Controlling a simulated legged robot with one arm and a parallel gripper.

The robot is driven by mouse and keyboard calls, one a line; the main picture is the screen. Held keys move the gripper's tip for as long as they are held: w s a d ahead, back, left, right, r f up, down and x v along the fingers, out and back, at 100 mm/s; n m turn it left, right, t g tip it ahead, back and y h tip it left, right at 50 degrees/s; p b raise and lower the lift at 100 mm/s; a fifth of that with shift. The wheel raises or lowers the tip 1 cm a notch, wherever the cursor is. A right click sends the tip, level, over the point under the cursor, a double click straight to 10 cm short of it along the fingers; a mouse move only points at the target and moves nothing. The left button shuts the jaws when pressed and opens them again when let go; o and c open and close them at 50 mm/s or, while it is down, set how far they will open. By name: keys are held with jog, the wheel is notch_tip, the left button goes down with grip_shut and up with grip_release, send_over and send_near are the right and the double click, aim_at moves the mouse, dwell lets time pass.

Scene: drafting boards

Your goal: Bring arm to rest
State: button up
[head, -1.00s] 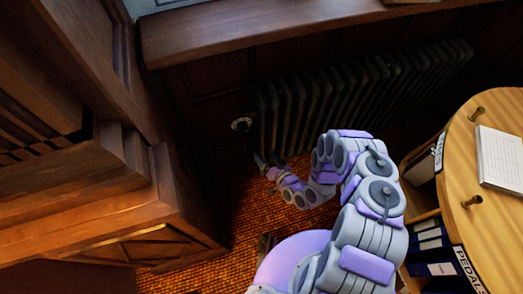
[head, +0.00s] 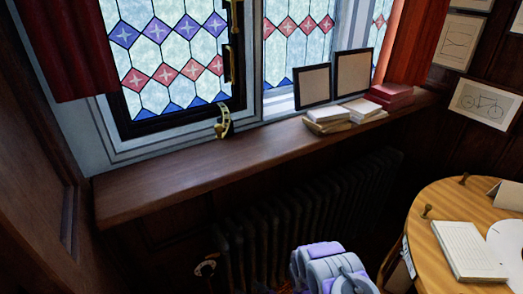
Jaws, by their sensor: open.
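Only a grey and lilac part of my arm (head: 330,268) shows, at the bottom of the head view, right of centre. It is in front of the dark radiator (head: 300,215), below the wooden windowsill (head: 230,165). The rest of the arm and my gripper are out of the picture below, so the jaws cannot be seen.
The sill carries book stacks (head: 335,119), a red box (head: 390,95) and two dark frames (head: 312,86). A brass window handle (head: 222,122) is above its left part. A round wooden table (head: 443,195) with a paper pad (head: 470,250) stands at right. A radiator valve (head: 205,267) is lower left.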

jog(key=w+d+r+g+h, duration=0.1)
jog(key=w+d+r+h, duration=0.3)
jog(key=d+r, duration=0.3)
jog(key=w+d+r+g+h, duration=0.1)
jog(key=w+d+r+h, duration=0.25)
jog(key=d, duration=0.45)
jog(key=s+d+r+m+g+h, duration=0.1)
jog(key=s+d+r+h, duration=0.1)
jog(key=d+r, duration=0.45)
jog(key=s+d+r+m+g+h, duration=0.1)
jog(key=s+d+r+h, duration=0.15)
jog(key=r, duration=0.65)
jog(key=s+r+m+g, duration=0.1)
jog(key=s+r+g, duration=0.1)
jog(key=s+r, duration=0.75)
jog(key=s+r+m+g, duration=0.25)
jog(key=s+r, duration=0.45)
jog(key=s, duration=0.6)
jog(key=s+a+r+g+y, duration=0.1)
jog(key=s+a+r, duration=0.1)
jog(key=s, duration=0.6)
jog(key=s+a+r+g+y, duration=0.1)
jog(key=s+a+r+g, duration=0.1)
jog(key=s, duration=0.5)
jog(key=shift+s+a+r+n, duration=0.3)
jog(key=shift+s+a+n, duration=0.05)
jog(key=shift+s+a, duration=0.1)
